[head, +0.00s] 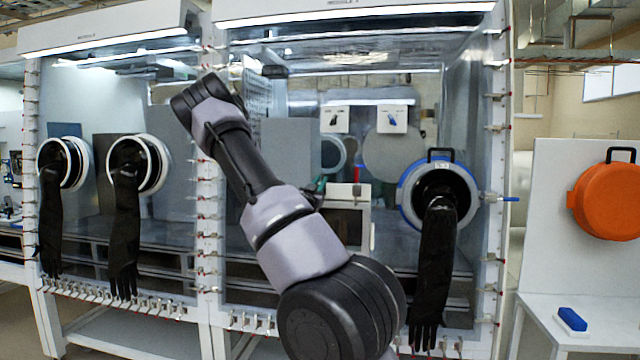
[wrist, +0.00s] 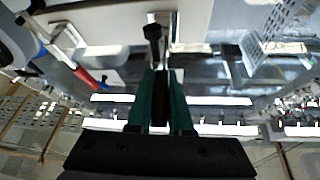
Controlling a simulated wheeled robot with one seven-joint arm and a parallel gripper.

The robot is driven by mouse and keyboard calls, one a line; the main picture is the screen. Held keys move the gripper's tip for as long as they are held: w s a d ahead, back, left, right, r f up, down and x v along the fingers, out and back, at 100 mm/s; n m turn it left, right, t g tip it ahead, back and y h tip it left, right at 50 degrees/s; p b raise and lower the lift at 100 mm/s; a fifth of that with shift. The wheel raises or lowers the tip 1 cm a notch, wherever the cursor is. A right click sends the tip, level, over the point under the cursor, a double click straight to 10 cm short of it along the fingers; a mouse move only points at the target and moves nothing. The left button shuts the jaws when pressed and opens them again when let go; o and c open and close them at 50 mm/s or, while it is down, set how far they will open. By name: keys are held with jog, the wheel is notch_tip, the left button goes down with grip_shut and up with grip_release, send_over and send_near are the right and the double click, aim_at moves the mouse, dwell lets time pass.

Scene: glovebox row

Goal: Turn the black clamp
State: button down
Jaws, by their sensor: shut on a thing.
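The black clamp (wrist: 153,35) shows in the wrist view as a dark stem with a rounded head, against a pale metal fitting. My gripper (wrist: 161,78) has two green fingers, closed on the clamp from both sides. The clamp's head sticks out past the fingertips, and its lower part is hidden between them. In the head view my arm reaches across the middle glovebox front. A small green part of my gripper (head: 320,185) shows beside the arm, above a white-framed box (head: 349,215). The clamp cannot be made out clearly there.
A red-and-blue handle (wrist: 84,74) lies left of my fingers in the wrist view. A blue-rimmed glove port (head: 408,192) with a hanging black glove (head: 434,270) is on the right. An orange round lid (head: 606,200) stands at far right.

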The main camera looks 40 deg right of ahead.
jog(key=shift+r+y, duration=0.1)
jog(key=shift+y, duration=0.2)
jog(key=shift+w+d+r+g+y, duration=0.2)
jog(key=shift+g+y, duration=0.5)
jog(key=shift+w+d+r+n+g+y, duration=0.15)
jog(key=shift+n+g+y, duration=0.1)
jog(key=shift+y, duration=0.3)
jog(key=shift+w+d+r+n+g+y, duration=0.15)
jog(key=shift+g+y, duration=0.1)
jog(key=shift+y, duration=0.3)
jog(key=shift+w+d+f+g+y, duration=0.1)
jog(key=shift+w+d+g+y, duration=0.1)
jog(key=shift+g+y, duration=0.45)
jog(key=shift+w+d+g+y, duration=0.2)
jog(key=shift+g+y, duration=0.25)
jog(key=shift+y, duration=0.3)
jog(key=c, duration=0.8)
grip_release()
jog(key=shift+c, duration=0.2)
jog(key=v, duration=1)
jog(key=shift+s+a+r, duration=0.2)
jog(key=shift+a+r, duration=0.05)
